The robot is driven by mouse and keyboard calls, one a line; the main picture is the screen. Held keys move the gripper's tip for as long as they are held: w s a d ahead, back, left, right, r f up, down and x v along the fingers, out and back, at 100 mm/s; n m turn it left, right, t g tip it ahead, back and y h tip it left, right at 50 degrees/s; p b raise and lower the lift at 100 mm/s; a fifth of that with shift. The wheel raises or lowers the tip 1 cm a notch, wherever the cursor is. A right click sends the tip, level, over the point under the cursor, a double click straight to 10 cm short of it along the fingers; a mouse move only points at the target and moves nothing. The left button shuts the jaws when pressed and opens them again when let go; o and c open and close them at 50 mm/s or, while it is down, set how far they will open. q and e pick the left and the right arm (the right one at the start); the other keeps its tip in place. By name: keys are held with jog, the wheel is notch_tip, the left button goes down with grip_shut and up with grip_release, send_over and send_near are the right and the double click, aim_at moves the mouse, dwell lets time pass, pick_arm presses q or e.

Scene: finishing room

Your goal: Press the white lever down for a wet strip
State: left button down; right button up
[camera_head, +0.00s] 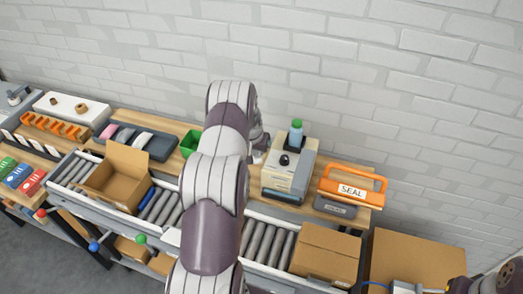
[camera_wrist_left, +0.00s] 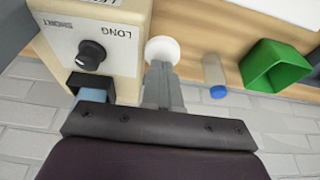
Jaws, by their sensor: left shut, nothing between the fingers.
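The tape machine (camera_head: 290,172) is a beige and grey box on the wooden bench, right of my left arm. Its dial (camera_wrist_left: 92,55), marked SHORT and LONG, shows in the left wrist view. A round white knob (camera_wrist_left: 162,49), apparently the end of the white lever, stands beside the machine's side wall. My left gripper (camera_wrist_left: 161,68) is shut and empty, with its fingertips at the knob; I cannot tell whether they touch it. In the head view the left gripper (camera_head: 260,150) is partly hidden by my arm.
A green bin (camera_wrist_left: 272,66) and a small blue-capped bottle (camera_wrist_left: 217,78) stand near the fingers. A green-capped bottle (camera_head: 296,134) is on the machine. An orange SEAL tool (camera_head: 352,187) stands to the right. Open and closed cartons (camera_head: 326,252) sit on the roller conveyor in front.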

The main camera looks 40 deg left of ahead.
aim_at(255, 161)
pick_arm(q)
jog(key=shift+f, duration=0.2)
jog(key=shift+s+d+f+b, duration=0.1)
jog(key=shift+s+f+b, duration=0.2)
jog(key=shift+b, duration=0.2)
jog(key=shift+f, duration=0.15)
jog(key=shift+s+f+b, duration=0.15)
jog(key=shift+f+b, duration=0.25)
jog(key=shift+b, duration=0.1)
jog(key=shift+f, duration=0.15)
dwell(0.3)
jog(key=shift+s+d+f+b, duration=0.1)
jog(key=shift+s+f+b, duration=0.1)
jog(key=shift+f+b, duration=0.3)
jog(key=shift+r, duration=0.1)
jog(key=shift+s+f+b, duration=0.15)
jog(key=shift+f+b, duration=0.3)
jog(key=shift+b, duration=0.2)
